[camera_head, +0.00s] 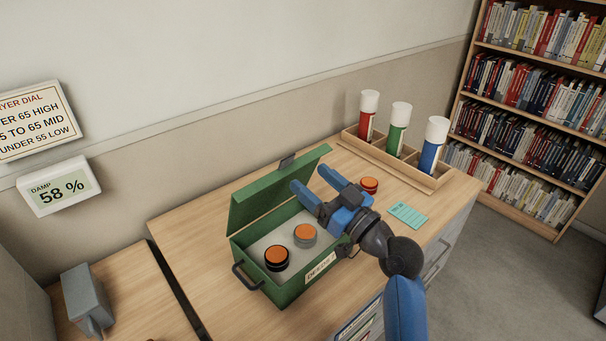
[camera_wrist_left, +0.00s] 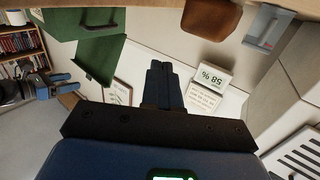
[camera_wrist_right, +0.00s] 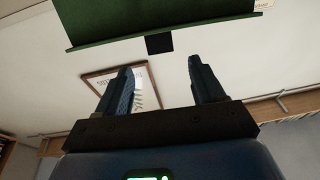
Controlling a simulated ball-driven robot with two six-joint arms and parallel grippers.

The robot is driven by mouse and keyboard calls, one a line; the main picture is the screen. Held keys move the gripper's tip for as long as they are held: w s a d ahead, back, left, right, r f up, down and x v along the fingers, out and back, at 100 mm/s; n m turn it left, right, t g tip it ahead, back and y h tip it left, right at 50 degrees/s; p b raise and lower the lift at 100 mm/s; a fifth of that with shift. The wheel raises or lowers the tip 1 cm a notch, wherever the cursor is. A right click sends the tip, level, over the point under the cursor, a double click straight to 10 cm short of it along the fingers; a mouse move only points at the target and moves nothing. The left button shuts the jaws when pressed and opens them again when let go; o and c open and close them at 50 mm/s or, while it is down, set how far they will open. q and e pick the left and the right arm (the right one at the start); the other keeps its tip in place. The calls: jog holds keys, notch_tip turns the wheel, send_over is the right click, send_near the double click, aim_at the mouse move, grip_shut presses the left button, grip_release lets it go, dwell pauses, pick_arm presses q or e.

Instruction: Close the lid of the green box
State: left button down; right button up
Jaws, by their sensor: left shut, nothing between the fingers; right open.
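The green box (camera_head: 290,289) stands on the wooden desk with its lid (camera_head: 275,190) raised at the back. Inside are two round pieces with orange tops, one dark-sided (camera_head: 277,258) and one grey-sided (camera_head: 305,235). My right gripper (camera_head: 312,183) is open and empty, above the right part of the box, in front of the lid's right end. The lid also fills the top of the right wrist view (camera_wrist_right: 150,22), beyond the open fingers. My left gripper (camera_wrist_left: 165,70) is shut and empty; it shows only in its own wrist view, away from the box.
A wooden rack (camera_head: 431,183) holds red, green and blue tubes with white caps at the back right. A red-orange disc (camera_head: 369,185) and a teal card (camera_head: 408,215) lie right of the box. A grey object (camera_head: 87,298) stands on the left table. A wall display (camera_head: 58,187) reads 58 %.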

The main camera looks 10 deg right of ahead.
jog(key=shift+s+d, duration=0.25)
jog(key=shift+s, duration=0.15)
